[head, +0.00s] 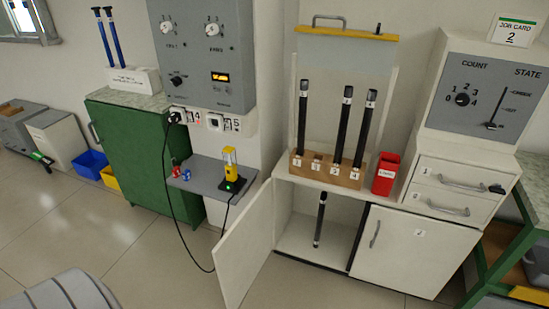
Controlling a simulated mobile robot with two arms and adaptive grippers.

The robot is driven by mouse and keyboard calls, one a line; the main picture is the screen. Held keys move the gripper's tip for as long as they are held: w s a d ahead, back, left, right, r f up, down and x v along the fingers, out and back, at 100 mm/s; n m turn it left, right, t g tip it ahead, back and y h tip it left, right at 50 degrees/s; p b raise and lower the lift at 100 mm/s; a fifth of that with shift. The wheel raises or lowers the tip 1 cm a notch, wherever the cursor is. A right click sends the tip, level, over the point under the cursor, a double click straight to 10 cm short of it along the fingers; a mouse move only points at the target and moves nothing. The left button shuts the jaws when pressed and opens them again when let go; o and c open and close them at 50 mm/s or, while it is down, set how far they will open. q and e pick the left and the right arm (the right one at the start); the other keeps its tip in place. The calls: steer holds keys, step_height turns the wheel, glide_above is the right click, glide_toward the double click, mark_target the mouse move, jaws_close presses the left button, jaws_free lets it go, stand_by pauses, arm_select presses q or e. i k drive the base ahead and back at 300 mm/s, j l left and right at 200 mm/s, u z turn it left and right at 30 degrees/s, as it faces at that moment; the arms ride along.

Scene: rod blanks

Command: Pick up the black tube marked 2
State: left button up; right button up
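A wooden rack (326,173) with numbered labels stands on the white cabinet's top. Three black tubes stand upright in it: a left one (302,120), a middle one (342,130) and a right one (365,130). The second position from the left holds no tube. Another black tube (320,220) is upright inside the open cabinet below, with a small pale mark near its top. The marks on the tubes are too small to read surely, so I cannot tell which is 2. Neither of my grippers is in view.
The cabinet's left door (245,245) swings open into the floor space; its right door (410,240) is shut. A raised clear panel (345,60) is behind the rack tubes. A red container (385,177) stands right of the rack. A job card (514,32) reads 2.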

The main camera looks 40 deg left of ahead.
mark_target(324, 194)
steer(key=j+z, duration=0.1)
steer(key=j, duration=0.65)
steer(key=j+z, duration=0.1)
steer(key=j, duration=0.65)
steer(key=j+z, duration=0.15)
steer(key=j, duration=0.6)
steer(key=k+j+z, duration=0.1)
steer(key=j, duration=0.65)
steer(key=k+j+z, duration=0.1)
steer(key=j, duration=0.65)
steer(key=i+l+u, duration=0.1)
steer(key=l+u, duration=0.15)
steer(key=l, duration=0.8)
steer(key=l+u, duration=0.25)
steer(key=l, duration=0.8)
steer(key=i, duration=0.05)
